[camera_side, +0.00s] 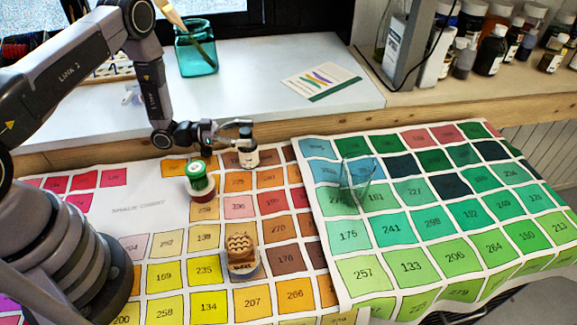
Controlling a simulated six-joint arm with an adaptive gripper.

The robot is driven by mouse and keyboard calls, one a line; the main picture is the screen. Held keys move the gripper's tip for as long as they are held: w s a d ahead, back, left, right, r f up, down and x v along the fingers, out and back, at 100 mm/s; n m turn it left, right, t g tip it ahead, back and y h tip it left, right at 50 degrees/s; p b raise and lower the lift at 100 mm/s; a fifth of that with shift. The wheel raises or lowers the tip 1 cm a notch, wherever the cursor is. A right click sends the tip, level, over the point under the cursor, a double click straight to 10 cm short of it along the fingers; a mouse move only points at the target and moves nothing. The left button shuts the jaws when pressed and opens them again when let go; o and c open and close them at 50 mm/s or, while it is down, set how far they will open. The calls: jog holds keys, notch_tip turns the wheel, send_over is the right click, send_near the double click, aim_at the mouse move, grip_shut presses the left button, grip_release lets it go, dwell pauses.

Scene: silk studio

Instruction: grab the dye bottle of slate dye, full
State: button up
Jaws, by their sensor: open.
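A small dye bottle (249,157) with a dark cap and a white label stands upright on the colour chart cloth, near its back edge. The label is too small to read, so I cannot confirm it is slate. My gripper (235,134) is open and reaches in from the left at the height of the bottle's cap and shoulder. Its fingers overlap the bottle in this view. I cannot tell whether they touch it or how far they reach around it.
A green-topped jar (200,183) stands just left of the bottle. A carved wooden stamp block (241,257) sits in front. A clear glass (356,186) stands on the green chart (347,263). A teal jar (196,57) with brushes and several dark bottles (490,52) stand behind.

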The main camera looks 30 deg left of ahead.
grip_shut()
dwell(0.4)
